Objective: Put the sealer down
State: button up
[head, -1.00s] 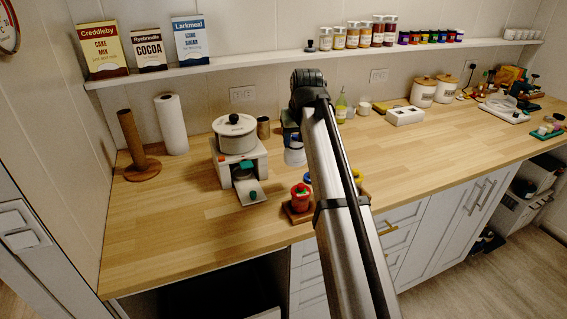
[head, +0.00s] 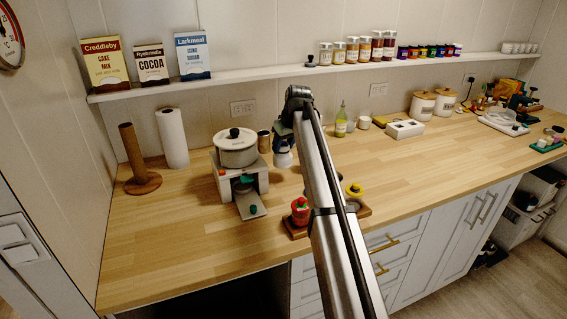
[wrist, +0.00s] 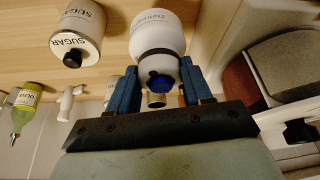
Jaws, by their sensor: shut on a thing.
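My gripper (wrist: 158,70) is shut on a white, rounded sealer (wrist: 157,35) with a dark band, printed lettering and a blue end. In the wrist view, one blue finger lies on each side of it. In the head view, my gripper (head: 282,132) hangs over the wooden counter (head: 210,215), with the white sealer (head: 284,158) below it. The sealer is right of the white pot and appliance. My arm hides part of the counter behind it, and I cannot tell whether the sealer touches the wood.
A white pot (head: 236,155) sits on a white appliance (head: 262,178) to the left. A wooden tray (head: 292,232) with a red pepper-shaped timer (head: 300,210) stands in front. An oil bottle (head: 341,122) and a white box (head: 405,129) are to the right. The front-left counter is clear.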

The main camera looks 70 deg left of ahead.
aim_at(285, 154)
jog(key=shift+f, duration=3.05)
jog(key=shift+f, duration=0.1)
jog(key=o, duration=1.3)
jog(key=v, duration=1.2)
jog(key=shift+a, duration=0.1)
jog(key=shift+w, duration=0.1)
